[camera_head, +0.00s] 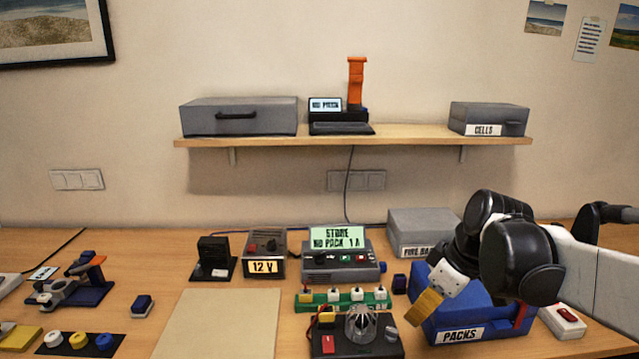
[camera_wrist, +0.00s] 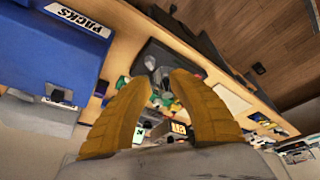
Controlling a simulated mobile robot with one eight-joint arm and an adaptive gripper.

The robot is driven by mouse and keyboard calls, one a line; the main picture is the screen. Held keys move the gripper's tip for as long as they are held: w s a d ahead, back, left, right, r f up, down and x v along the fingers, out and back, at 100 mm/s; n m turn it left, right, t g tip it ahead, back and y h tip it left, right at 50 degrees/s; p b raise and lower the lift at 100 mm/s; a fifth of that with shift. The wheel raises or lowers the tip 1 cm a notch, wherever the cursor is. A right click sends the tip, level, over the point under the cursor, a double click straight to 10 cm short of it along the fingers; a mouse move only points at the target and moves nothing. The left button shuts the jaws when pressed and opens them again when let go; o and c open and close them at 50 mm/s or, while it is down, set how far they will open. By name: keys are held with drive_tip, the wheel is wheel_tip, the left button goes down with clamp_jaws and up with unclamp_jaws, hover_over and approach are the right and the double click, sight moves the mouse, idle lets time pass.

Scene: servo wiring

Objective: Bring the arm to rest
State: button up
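My gripper (camera_head: 426,305) has ribbed yellow-brown fingers and hangs in the air beside the blue PACKS box (camera_head: 450,320), in front of its left part in the head view. In the wrist view my gripper (camera_wrist: 162,88) is open, with its two fingers apart and nothing between them. The blue PACKS box also shows at upper left of the wrist view (camera_wrist: 40,50). My arm comes in from the right of the head view, bent at the black joints.
Left of my gripper is a black unit with a clear dome (camera_head: 360,325). Behind it are a green strip (camera_head: 318,305) with several white plugs and a STORE display (camera_head: 338,238). A red-switch box (camera_head: 562,320) stands right of the PACKS box. A beige mat (camera_head: 220,325) is bare.

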drive_tip(key=s+a+f+m+t+h, duration=0.1)
drive_tip(key=s+m+t, duration=0.3)
drive_tip(key=s+m, duration=0.5)
drive_tip(key=s+a+h, duration=0.1)
drive_tip(key=s, duration=0.3)
drive_tip(key=shift+s+a+f+h, duration=0.15)
drive_tip(key=shift+s+f+h, duration=0.1)
drive_tip(key=shift+h, duration=0.15)
idle(0.7)
